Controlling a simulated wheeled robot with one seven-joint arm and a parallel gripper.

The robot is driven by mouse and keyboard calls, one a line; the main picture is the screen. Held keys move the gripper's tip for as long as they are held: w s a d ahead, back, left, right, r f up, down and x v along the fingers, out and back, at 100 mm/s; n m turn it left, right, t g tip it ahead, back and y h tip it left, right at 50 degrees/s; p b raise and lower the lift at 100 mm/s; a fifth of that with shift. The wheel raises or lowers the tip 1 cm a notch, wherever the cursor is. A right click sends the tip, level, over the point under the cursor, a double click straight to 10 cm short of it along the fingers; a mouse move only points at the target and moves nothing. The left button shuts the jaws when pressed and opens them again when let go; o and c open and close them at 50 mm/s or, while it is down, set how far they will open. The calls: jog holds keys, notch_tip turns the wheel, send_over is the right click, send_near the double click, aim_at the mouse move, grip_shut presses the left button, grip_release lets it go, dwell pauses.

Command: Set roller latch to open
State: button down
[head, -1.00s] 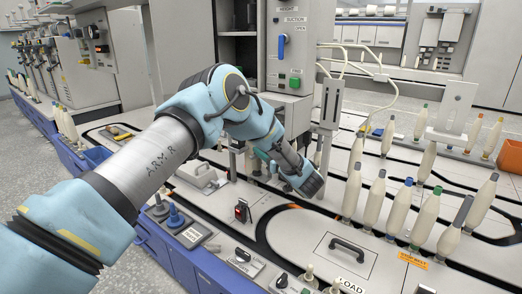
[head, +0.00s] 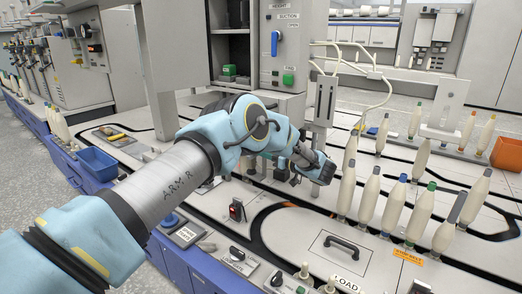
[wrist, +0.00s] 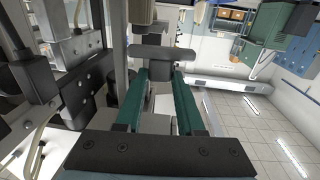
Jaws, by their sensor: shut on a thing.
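In the wrist view, my gripper (wrist: 160,84) has two teal fingers on either side of a dark grey T-shaped handle (wrist: 162,53), and is shut on it. The handle's crossbar lies across just beyond the fingertips. It looks like the roller latch, but no label on it is readable. In the head view, my arm reaches over the tray line, and its wrist hides most of the gripper and the handle. Whether the latch stands open or closed cannot be told.
A grey machine column with a green button (head: 289,79) and blue lever (head: 275,43) stands behind my arm. Several cream bobbins (head: 420,214) stand to the right. A black-handled hatch (head: 341,245) lies in front. A blue bin (head: 97,165) is at left.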

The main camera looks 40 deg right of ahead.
jog(key=c, duration=0.5)
grip_release()
jog(key=s, duration=0.3)
jog(key=s+d+p, duration=0.1)
jog(key=s, duration=0.3)
jog(key=s+d+p, duration=0.1)
jog(key=s, duration=0.2)
jog(key=shift+s, duration=0.3)
jog(key=shift+a, duration=0.1)
